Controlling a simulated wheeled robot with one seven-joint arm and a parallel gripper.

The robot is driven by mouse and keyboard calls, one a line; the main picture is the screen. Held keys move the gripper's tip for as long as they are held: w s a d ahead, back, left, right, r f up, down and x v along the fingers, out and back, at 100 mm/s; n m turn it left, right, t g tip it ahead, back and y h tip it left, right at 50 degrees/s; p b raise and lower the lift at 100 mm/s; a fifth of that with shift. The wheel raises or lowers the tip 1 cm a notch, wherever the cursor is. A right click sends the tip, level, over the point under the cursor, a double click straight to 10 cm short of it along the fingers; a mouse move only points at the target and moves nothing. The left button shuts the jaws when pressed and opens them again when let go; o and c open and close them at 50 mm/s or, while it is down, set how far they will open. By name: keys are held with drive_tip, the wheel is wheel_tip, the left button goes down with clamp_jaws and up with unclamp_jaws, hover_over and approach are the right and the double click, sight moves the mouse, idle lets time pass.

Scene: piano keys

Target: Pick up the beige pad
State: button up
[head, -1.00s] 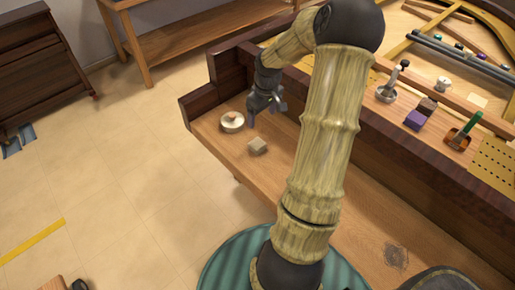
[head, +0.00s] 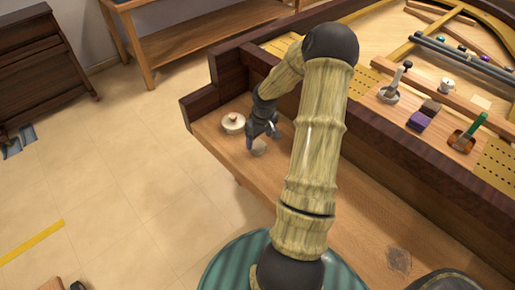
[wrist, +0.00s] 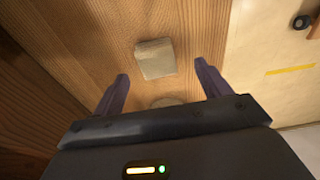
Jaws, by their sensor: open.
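The beige pad (head: 259,148) is a small square block lying on the wooden ledge. In the head view my gripper (head: 263,137) hangs over it and hides part of it. In the wrist view the pad (wrist: 155,59) shows whole, at and just beyond the fingertips. My gripper (wrist: 161,72) is open and empty, its two dark fingers spread wider than the pad. How high the fingertips are above the pad is hard to tell.
A pale round lidded pot (head: 233,122) stands on the ledge (head: 325,213) just left of my gripper. A dark raised wall (head: 420,158) runs behind the ledge. Beyond it are a purple block (head: 419,121) and a green-handled tool (head: 468,135). The ledge's front right is mostly clear.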

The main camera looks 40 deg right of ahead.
sight(258, 144)
drive_tip(key=shift+d+f, duration=0.1)
drive_tip(key=shift+f, duration=0.15)
drive_tip(key=shift+s+r, duration=0.1)
drive_tip(key=shift+w+d+f, duration=0.1)
drive_tip(key=shift+w+f, duration=0.1)
drive_tip(key=shift+f, duration=0.65)
drive_tip(key=shift+w+f, duration=0.25)
drive_tip(key=shift+f, duration=0.65)
drive_tip(key=shift+w+d+f, duration=0.1)
drive_tip(key=shift+w+f, duration=0.1)
drive_tip(key=shift+f, duration=0.65)
drive_tip(key=c, duration=1.1)
drive_tip(key=shift+o, duration=0.2)
drive_tip(key=shift+r, duration=0.15)
